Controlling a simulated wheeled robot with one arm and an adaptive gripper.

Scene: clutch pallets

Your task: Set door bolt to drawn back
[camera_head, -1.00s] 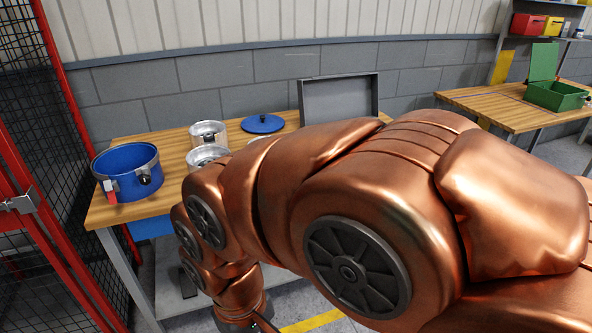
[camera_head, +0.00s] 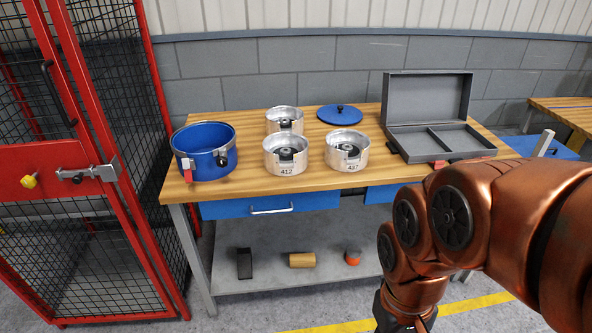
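The door bolt (camera_head: 88,173) is a grey metal slide bolt on the red plate of the mesh cage door (camera_head: 40,165), at the left of the head view. Its bar reaches right across the door's edge to the frame post. My gripper is below the picture's bottom edge, so its fingers are hidden. My copper arm (camera_head: 500,220) fills the lower right, well to the right of the bolt and apart from it.
A yellow knob (camera_head: 28,181) and a black handle (camera_head: 58,92) are on the cage door. A wooden workbench (camera_head: 225,187) beside the cage holds a blue pot (camera_head: 203,152), several metal cups, a blue lid (camera_head: 340,115) and an open grey case (camera_head: 428,100). Floor shows in front.

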